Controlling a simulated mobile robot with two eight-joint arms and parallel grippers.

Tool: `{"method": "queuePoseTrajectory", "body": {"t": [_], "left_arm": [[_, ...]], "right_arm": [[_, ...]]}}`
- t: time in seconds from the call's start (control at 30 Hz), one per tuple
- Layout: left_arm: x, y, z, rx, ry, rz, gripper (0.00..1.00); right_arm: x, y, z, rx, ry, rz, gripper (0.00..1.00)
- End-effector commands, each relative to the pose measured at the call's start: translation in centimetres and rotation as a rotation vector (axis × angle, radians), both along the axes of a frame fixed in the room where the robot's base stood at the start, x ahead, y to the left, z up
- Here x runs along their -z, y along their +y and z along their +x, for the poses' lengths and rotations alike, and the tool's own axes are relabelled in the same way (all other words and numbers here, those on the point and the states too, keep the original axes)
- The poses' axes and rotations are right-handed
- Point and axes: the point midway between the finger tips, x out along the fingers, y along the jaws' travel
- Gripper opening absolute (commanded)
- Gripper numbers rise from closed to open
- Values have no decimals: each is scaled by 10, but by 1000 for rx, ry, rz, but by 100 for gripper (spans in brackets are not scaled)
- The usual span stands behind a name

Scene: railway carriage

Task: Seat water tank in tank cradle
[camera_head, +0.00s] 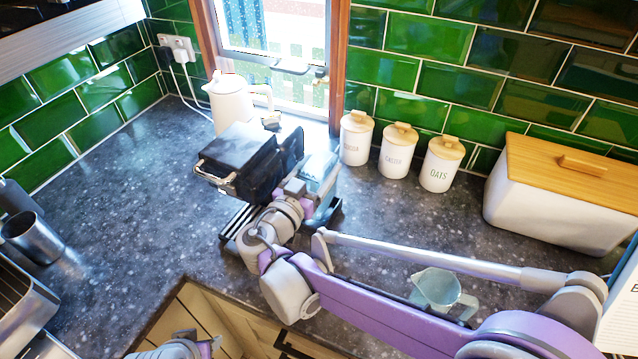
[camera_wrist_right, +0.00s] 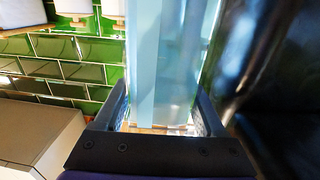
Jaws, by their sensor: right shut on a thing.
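The water tank (camera_head: 321,168) is a pale blue, see-through box. In the wrist view, the tank (camera_wrist_right: 175,60) stands between the two dark fingers of my right gripper (camera_wrist_right: 163,105), which is shut on it. In the head view, my right gripper (camera_head: 308,192) holds it at the right side of the black coffee machine (camera_head: 243,155). A dark base part (camera_head: 331,215) shows below the tank; I cannot tell whether it is the cradle or whether the tank touches it. My arm and the machine hide the tank's lower end. No left gripper fingers show.
A white kettle (camera_head: 230,101) stands behind the machine. Three white canisters (camera_head: 398,152) and a bread bin (camera_head: 550,215) line the green tiled wall. A pale jug (camera_head: 437,290) sits behind my right arm. A metal cup (camera_head: 32,238) stands at left. Countertop left of the machine is clear.

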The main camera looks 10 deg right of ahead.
Motion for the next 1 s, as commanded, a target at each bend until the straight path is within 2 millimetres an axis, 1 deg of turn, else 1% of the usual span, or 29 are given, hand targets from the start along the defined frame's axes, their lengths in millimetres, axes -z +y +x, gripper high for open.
{"method": "queuePoseTrajectory", "body": {"t": [0.1,0.3,0.4,0.67,0.8,0.83,0.97,1.0], "left_arm": [[1,0,0,0,1,0,50],[6,0,-2,0,3,0,50],[7,0,-2,0,4,0,50],[7,0,-2,0,3,0,50],[10,0,-3,0,5,0,50],[9,0,-2,0,5,0,50],[9,0,-2,0,4,0,50],[9,0,-2,0,4,0,50]], "right_arm": [[6,0,0,0,-2,-3,0],[33,0,0,1,-1,-2,0],[41,0,0,1,-2,-3,0],[41,0,0,0,-2,-2,0],[45,0,0,0,-2,-3,0],[46,0,0,0,0,0,76],[45,0,0,0,-1,-1,99],[45,0,0,0,-1,-1,100]]}}
